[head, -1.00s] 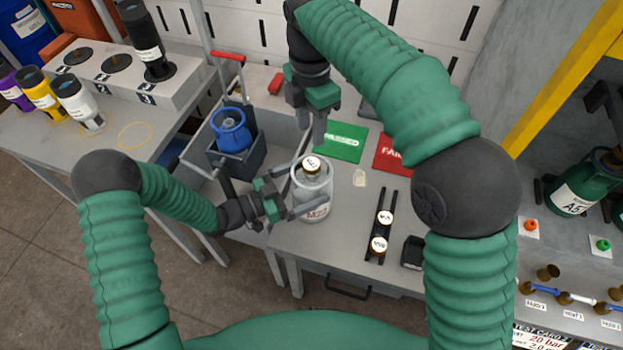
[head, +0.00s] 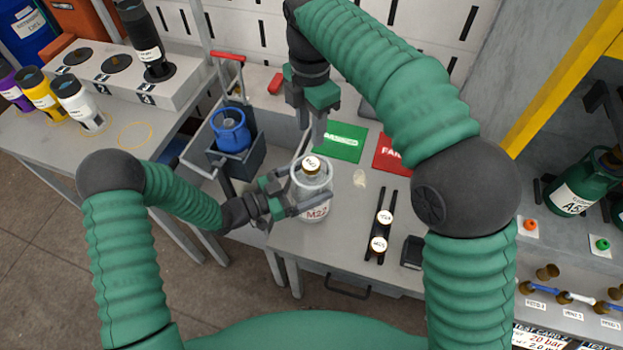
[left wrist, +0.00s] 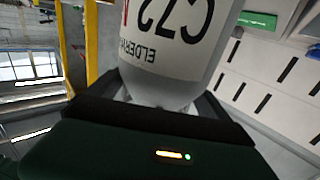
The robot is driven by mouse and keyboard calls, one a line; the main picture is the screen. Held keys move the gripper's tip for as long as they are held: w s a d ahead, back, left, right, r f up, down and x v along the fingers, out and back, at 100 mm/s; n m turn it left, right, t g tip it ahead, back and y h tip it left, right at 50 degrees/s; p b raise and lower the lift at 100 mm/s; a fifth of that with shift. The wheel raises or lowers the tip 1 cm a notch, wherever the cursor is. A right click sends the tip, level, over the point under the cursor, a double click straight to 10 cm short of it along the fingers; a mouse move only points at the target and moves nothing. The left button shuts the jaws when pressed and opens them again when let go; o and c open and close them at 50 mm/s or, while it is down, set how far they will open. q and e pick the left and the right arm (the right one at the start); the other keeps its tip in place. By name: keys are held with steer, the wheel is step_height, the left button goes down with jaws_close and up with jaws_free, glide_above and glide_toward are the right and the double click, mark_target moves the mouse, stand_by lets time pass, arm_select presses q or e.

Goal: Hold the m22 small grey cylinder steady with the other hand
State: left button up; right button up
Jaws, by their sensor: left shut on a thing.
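The m22 small grey cylinder (head: 316,212) stands upright near the left edge of the middle table, with a brass-coloured valve and a round white tag on top. My left gripper (head: 310,196) is shut on its body from the left. The left wrist view shows the cylinder's pale grey body (left wrist: 165,65) close up between the dark fingers, its printed label upside down. My right gripper (head: 312,142) points down just above and behind the cylinder's top. Its fingers partly overlap in view, so their opening and any contact with the valve are unclear.
A green card (head: 342,143) and a red card (head: 393,154) lie behind the cylinder. A dark rack (head: 380,226) with two round-tagged pieces lies to its right. A blue cylinder (head: 231,130) sits in a grey holder at left. Bare table lies between cylinder and rack.

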mark_target(311, 163)
arm_select(q)
steer(key=o, duration=1.4)
steer(key=shift+c, duration=0.2)
steer(key=c, duration=0.8)
arm_select(e)
steer(key=shift+o, duration=0.4)
arm_select(q)
steer(key=shift+a, duration=0.1)
steer(key=shift+c, duration=0.2)
arm_select(e)
steer(key=shift+o, duration=0.6)
steer(key=shift+w+d+f+m+g+y, duration=0.35)
steer(key=shift+d+f+m+y, duration=0.15)
steer(key=shift+m, duration=0.2)
arm_select(q)
steer(key=shift+f, duration=0.15)
arm_select(e)
steer(key=f, duration=0.8)
steer(key=a+f, duration=0.1)
steer(key=f, duration=0.3)
steer(key=shift+s, duration=0.35)
